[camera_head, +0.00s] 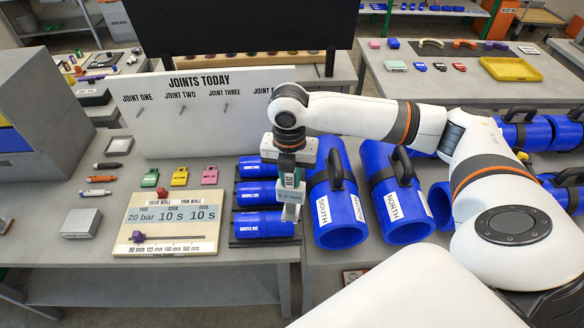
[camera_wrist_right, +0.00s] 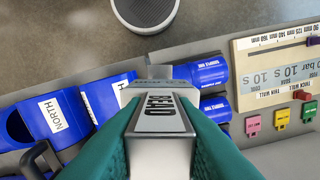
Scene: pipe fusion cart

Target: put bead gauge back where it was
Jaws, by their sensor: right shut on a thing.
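The bead gauge (camera_wrist_right: 158,122) is a grey block with dark lettering that reads BEAD, seen close up in the right wrist view. My right gripper (camera_wrist_right: 160,135) is shut on it, with a green finger on each side. In the head view my right gripper (camera_head: 288,178) points down, and the grey gauge (camera_head: 290,211) hangs below it. It is in front of the right end of the blue sample pipes (camera_head: 262,224); whether it touches them I cannot tell. My left gripper is not in view.
Blue pipes marked SOUTH (camera_head: 333,225) and NORTH (camera_head: 405,220) lie just right of the gripper. A settings board (camera_head: 170,222) lies on the left bench, with coloured tags (camera_head: 180,176) behind it. A grey block (camera_head: 82,222) and pens lie further left. The JOINTS TODAY board (camera_head: 205,125) stands behind.

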